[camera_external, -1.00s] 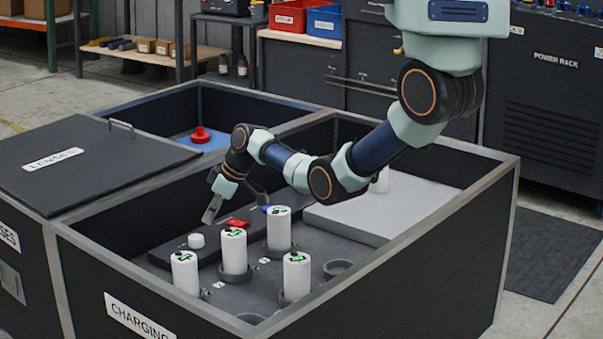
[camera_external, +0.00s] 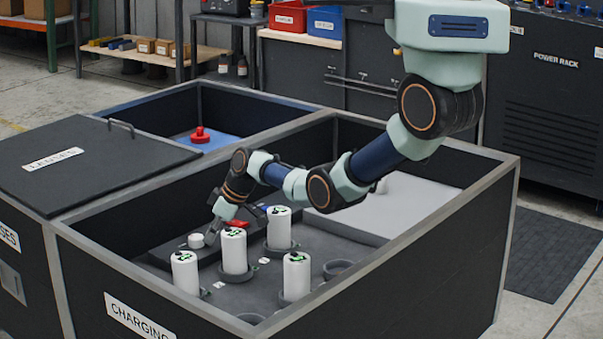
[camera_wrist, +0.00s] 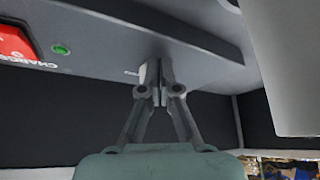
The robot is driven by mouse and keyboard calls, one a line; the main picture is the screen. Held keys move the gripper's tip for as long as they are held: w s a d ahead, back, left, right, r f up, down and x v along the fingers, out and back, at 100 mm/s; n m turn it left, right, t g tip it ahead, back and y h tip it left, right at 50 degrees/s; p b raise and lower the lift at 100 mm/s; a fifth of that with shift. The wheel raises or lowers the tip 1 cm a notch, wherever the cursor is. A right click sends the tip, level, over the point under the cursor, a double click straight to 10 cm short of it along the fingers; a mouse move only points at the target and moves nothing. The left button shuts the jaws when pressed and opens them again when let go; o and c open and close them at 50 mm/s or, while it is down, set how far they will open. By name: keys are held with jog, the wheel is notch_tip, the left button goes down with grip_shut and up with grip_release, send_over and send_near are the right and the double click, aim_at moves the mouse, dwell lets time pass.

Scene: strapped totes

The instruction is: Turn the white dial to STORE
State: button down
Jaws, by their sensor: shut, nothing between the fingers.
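The white dial (camera_external: 196,241) sits on the dark raised panel (camera_external: 170,256) inside the front tote. My gripper (camera_external: 210,239) is low over the panel, with its fingertips right beside the dial on its right side. I cannot tell whether they touch it. In the wrist view my gripper's (camera_wrist: 160,96) fingers are together and hold nothing. A pale bit of what looks like the dial (camera_wrist: 146,72) shows just behind the fingertips; the rest is hidden. The dial's markings are too small to read.
Several white canisters (camera_external: 234,252) with green marks stand close to my gripper; one fills the right of the wrist view (camera_wrist: 285,65). A red switch (camera_external: 238,224) is on the same panel, labelled CHARGE in the wrist view (camera_wrist: 14,45). The tote walls (camera_external: 400,262) surround this.

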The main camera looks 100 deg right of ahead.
jog(key=shift+w+d, duration=0.1)
jog(key=shift+w, duration=0.05)
jog(key=shift+d, duration=0.35)
dwell(0.4)
jog(key=shift+s+a+r+p, duration=0.1)
jog(key=shift+s+r+p, duration=0.05)
jog(key=shift+s+p, duration=0.25)
notch_tip(320, 180, up, 6)
jog(key=p, duration=0.5)
jog(key=shift+p, duration=0.35)
